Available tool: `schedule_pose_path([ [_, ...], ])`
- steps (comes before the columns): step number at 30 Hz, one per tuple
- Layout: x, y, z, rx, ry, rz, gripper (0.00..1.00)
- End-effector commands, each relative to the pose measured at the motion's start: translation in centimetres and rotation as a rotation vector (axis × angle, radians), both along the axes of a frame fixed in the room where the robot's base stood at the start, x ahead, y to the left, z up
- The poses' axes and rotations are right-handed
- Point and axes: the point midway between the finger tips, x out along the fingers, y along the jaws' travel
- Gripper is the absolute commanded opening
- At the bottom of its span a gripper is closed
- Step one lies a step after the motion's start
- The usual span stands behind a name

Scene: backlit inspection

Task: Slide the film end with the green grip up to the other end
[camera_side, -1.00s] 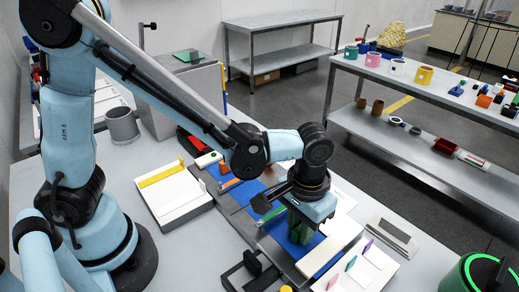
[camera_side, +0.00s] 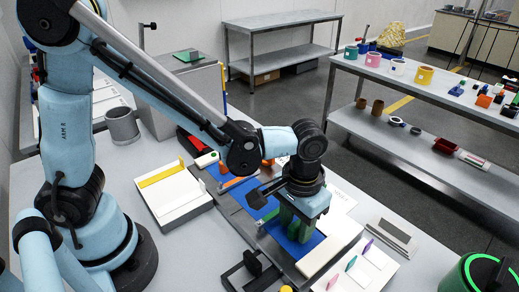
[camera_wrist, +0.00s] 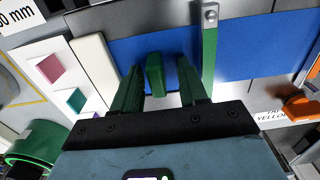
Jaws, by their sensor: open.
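My gripper (camera_wrist: 158,72) is open, with its two green fingers pointing at the blue film. The green grip (camera_wrist: 155,75), an upright block on the film, stands between the fingers, with gaps visible on both sides. The film end with this grip (camera_wrist: 120,48) is a flat blue sheet. Another blue film part (camera_wrist: 255,45) lies to the right, beyond a green upright strip (camera_wrist: 209,60) with a bolt. In the side view my gripper (camera_side: 292,228) is low over the blue film (camera_side: 292,246). The grip cannot be told apart from the fingers there.
A cream bar (camera_wrist: 92,70) borders the film on the left. Beyond it a white board carries pink (camera_wrist: 50,67) and teal (camera_wrist: 76,101) tabs. An orange part (camera_wrist: 300,106) is at the right. A black bracket (camera_side: 250,268) stands near the film in the side view.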

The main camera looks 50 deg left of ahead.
Motion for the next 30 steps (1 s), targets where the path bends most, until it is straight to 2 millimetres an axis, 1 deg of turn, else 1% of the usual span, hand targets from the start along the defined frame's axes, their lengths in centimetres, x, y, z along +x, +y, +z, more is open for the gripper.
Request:
schedule_pose_path([
  [5,0.0,-0.1,0.5,-0.001,0.000,-0.001,0.43],
  [8,0.0,-0.1,1.5,-0.001,0.000,-0.001,0.43],
  [24,0.0,0.0,9.7,0.000,0.000,0.000,0.43],
  [30,0.0,0.0,11.5,0.000,0.000,0.000,0.43],
])
